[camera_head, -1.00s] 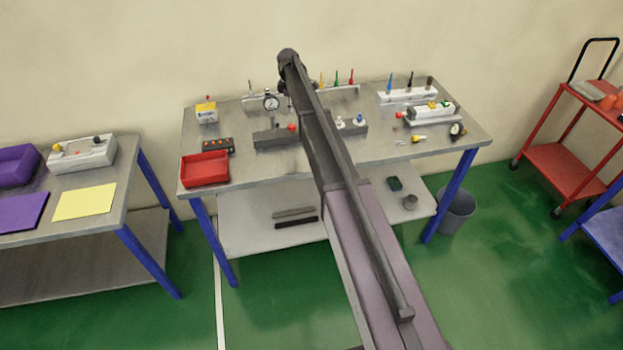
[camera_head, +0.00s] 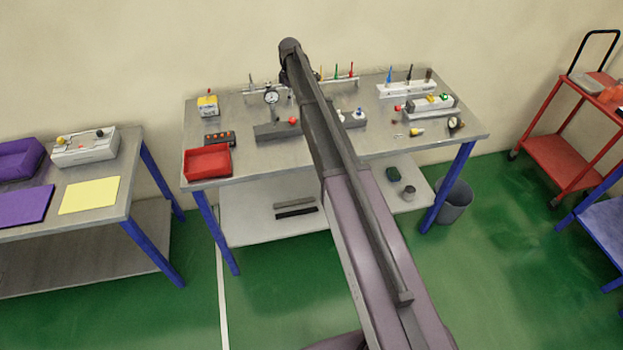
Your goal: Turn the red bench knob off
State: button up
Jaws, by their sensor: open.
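A small red knob (camera_head: 293,121) sits on a long dark grey block (camera_head: 272,133) on the middle steel bench, just left of my arm. My arm crosses the block and hides its middle part. My arm reaches over the bench toward the wall. My gripper cannot be made out; it seems hidden by the arm.
A dial gauge (camera_head: 271,98) stands behind the block. A red tray (camera_head: 207,177) and a dark box with red buttons (camera_head: 219,139) are at the bench's left. White fixtures (camera_head: 419,88) are at the right. A red cart (camera_head: 566,130) stands farther right.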

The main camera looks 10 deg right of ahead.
jog(key=s+f+m+b, duration=0.3)
jog(key=s+f, duration=0.1)
jog(key=s, duration=0.6)
jog(key=s+f+m+b, duration=0.3)
jog(key=s+b, duration=0.1)
jog(key=s, duration=0.5)
jog(key=s+f+m+b, duration=0.3)
jog(key=s+f+b, duration=0.1)
jog(key=s, duration=0.6)
jog(key=shift+s+f, duration=0.3)
jog(key=shift+s, duration=0.05)
jog(key=s+m, duration=0.4)
jog(key=s, duration=0.8)
jog(key=shift+s, duration=0.3)
jog(key=shift+c, duration=0.3)
